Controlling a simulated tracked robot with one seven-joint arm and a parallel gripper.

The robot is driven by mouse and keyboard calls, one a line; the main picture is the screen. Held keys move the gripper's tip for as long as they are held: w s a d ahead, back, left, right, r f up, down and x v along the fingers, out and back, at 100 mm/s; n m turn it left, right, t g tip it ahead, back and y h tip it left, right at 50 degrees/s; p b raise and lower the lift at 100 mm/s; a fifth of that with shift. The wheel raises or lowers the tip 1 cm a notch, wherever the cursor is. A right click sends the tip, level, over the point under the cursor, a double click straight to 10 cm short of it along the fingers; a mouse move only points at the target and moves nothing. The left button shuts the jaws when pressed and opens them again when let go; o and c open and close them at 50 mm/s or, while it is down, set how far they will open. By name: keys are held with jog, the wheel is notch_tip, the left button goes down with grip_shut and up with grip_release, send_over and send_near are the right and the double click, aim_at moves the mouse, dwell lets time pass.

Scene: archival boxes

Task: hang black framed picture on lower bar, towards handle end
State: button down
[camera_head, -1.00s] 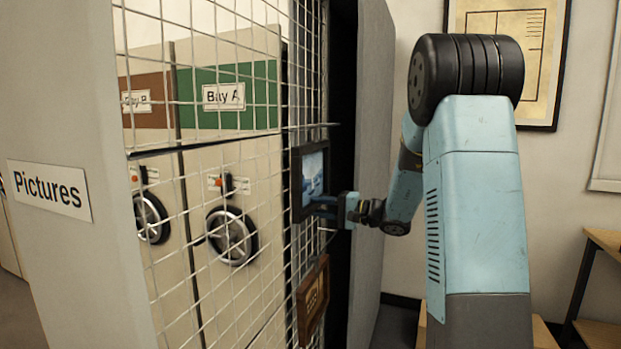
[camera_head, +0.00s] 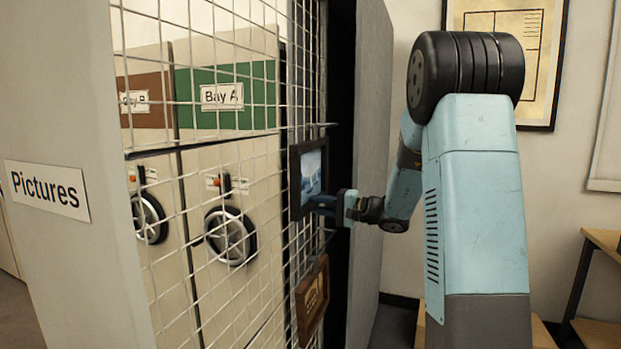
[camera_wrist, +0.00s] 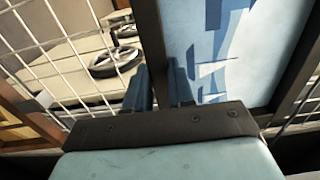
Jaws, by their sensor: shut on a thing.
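The black framed picture (camera_head: 308,176), with a blue image, is upright against the white wire mesh screen (camera_head: 262,200) in the head view. My gripper (camera_head: 325,204) is shut on the frame's near side edge. In the wrist view the fingers (camera_wrist: 160,88) close around the dark frame bar, with the blue and white picture (camera_wrist: 228,50) to the right. A dark horizontal bar (camera_head: 235,140) crosses the mesh near the height of the frame's top. Whether the frame is hooked on it cannot be told.
A brown framed picture (camera_head: 312,299) hangs lower on the mesh, below my gripper. A grey panel (camera_head: 367,150) stands close to the right. Cabinets with wheel handles (camera_head: 230,236) stand behind the mesh. A "Pictures" sign (camera_head: 47,189) marks the screen's end panel.

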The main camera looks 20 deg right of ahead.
jog(key=shift+r, duration=1.3)
